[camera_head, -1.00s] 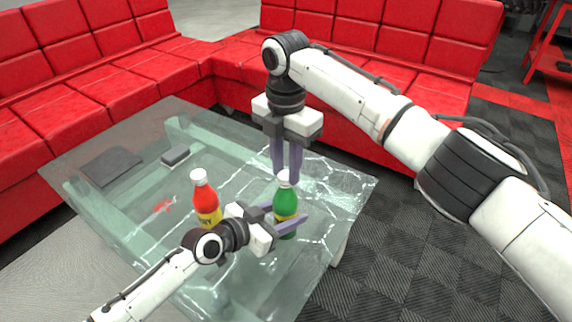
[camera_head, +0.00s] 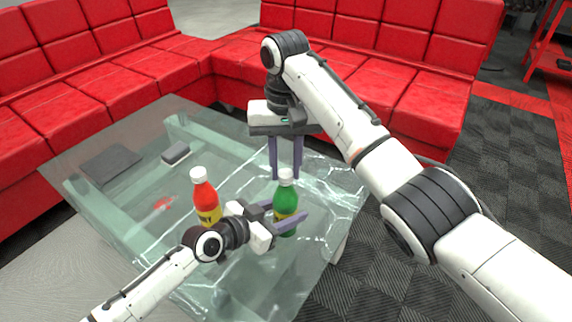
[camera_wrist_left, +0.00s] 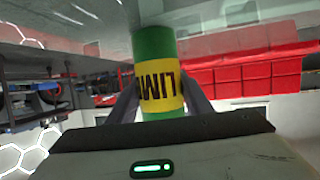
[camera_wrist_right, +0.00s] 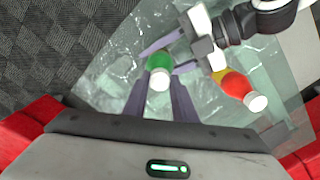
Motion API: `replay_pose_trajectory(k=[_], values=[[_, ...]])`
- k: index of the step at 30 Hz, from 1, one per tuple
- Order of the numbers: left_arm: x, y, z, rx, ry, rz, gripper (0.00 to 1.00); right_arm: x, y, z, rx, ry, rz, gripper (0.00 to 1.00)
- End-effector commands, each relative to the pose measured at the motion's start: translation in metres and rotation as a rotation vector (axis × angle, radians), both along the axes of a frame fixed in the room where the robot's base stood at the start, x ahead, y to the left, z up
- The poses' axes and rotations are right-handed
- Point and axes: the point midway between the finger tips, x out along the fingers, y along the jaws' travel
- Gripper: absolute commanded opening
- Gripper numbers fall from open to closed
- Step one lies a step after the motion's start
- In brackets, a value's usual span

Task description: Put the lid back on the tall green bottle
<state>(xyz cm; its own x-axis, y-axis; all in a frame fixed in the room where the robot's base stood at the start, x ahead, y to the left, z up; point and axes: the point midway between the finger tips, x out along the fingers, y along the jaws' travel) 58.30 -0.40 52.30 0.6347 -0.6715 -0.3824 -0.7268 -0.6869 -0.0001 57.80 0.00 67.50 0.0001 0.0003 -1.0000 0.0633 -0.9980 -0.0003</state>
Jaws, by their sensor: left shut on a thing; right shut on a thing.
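The tall green bottle (camera_head: 286,196) stands upright on the glass table at its right part. Its yellow label shows in the left wrist view (camera_wrist_left: 158,88). My left gripper (camera_head: 287,213) is shut around the bottle's body from the left. The white lid (camera_head: 286,174) is at the top of the bottle neck, in line with it; I see no clear gap, but cannot tell whether it is seated. My right gripper (camera_head: 287,177) points straight down from above, shut on the lid, which also shows in the right wrist view (camera_wrist_right: 158,79).
A red bottle (camera_head: 205,197) with a white cap stands left of the green one, close to my left gripper. A small grey box (camera_head: 176,153) and a dark flat mat (camera_head: 110,165) lie farther left on the glass table (camera_head: 235,150). Red sofas (camera_head: 120,75) line the back.

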Motion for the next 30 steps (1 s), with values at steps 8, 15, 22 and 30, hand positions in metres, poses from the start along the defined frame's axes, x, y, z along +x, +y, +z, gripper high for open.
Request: replay_pose_trajectory(k=[8, 15, 22, 30], values=[[-0.0001, 0.0007, -0.0013, 0.002, 0.002, 0.001, 0.00, -0.0003, 0.0028, 0.0006, 0.003, 0.002, -0.625, 0.04], [-0.0002, 0.0008, -0.0013, 0.002, 0.002, 0.001, 0.00, 0.0006, 0.0016, 0.0006, 0.000, -0.001, -0.813, 0.04], [-0.0003, 0.0009, -0.0014, 0.002, 0.002, 0.001, 0.00, 0.0007, 0.0015, 0.0007, 0.000, -0.001, -0.812, 0.04], [-0.0004, 0.0008, -0.0015, 0.002, 0.003, 0.000, 0.00, 0.0006, 0.0014, 0.0001, 0.000, -0.001, -0.810, 0.43]])
